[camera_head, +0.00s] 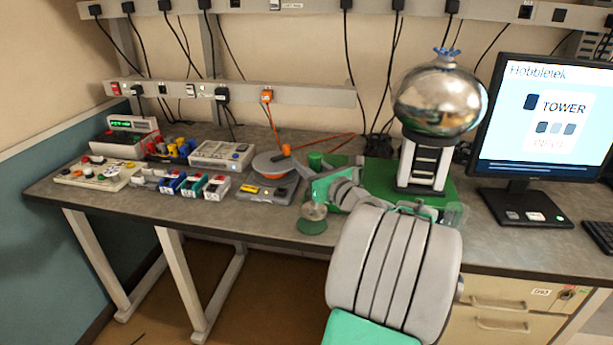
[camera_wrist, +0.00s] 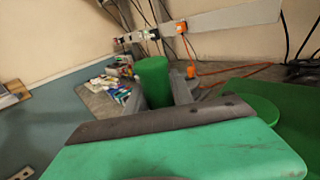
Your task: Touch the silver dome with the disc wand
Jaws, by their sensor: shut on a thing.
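The silver dome (camera_head: 440,98) is a large shiny ball on a white and black column, standing on a green base at the right of the bench. My gripper (camera_head: 320,186) is left of that column, over the front part of the bench and lower than the dome. It is shut on an upright green cylinder (camera_head: 315,160), which looks like the disc wand's handle. In the wrist view the green cylinder (camera_wrist: 152,80) stands between the fingers (camera_wrist: 160,100). The wand is apart from the dome.
A grey and orange disc-shaped thing (camera_head: 273,164) with an orange cable lies left of my gripper. Several boxes and switch panels (camera_head: 185,180) fill the bench's left. A monitor (camera_head: 540,125) stands right of the dome. A power strip (camera_head: 230,92) runs along the wall.

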